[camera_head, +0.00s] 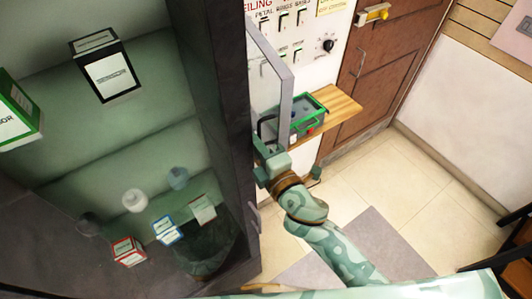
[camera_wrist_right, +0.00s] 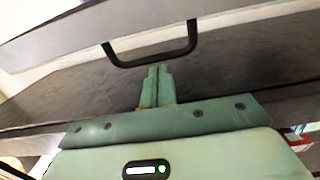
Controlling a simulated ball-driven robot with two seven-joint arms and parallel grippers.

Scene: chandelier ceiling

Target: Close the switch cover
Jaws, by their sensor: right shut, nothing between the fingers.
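The switch cover (camera_head: 286,90) is a grey-edged panel standing open, sticking out from the white switch panel (camera_head: 300,50) on the wall. Its black handle (camera_head: 267,124) sits near its lower end. The handle also shows as a black U-shaped bar in the right wrist view (camera_wrist_right: 152,60). My right gripper (camera_head: 263,148) is just below the handle in the head view. In the wrist view its pale green fingers (camera_wrist_right: 158,70) are shut and empty, with tips close to the bar. I cannot tell whether they touch it. My left gripper is not in view.
A dark pillar (camera_head: 225,100) stands close left of the cover and gripper. A wooden shelf (camera_head: 343,104) with a green-edged box (camera_head: 308,114) juts out right of the cover. A brown door (camera_head: 385,65) is further right.

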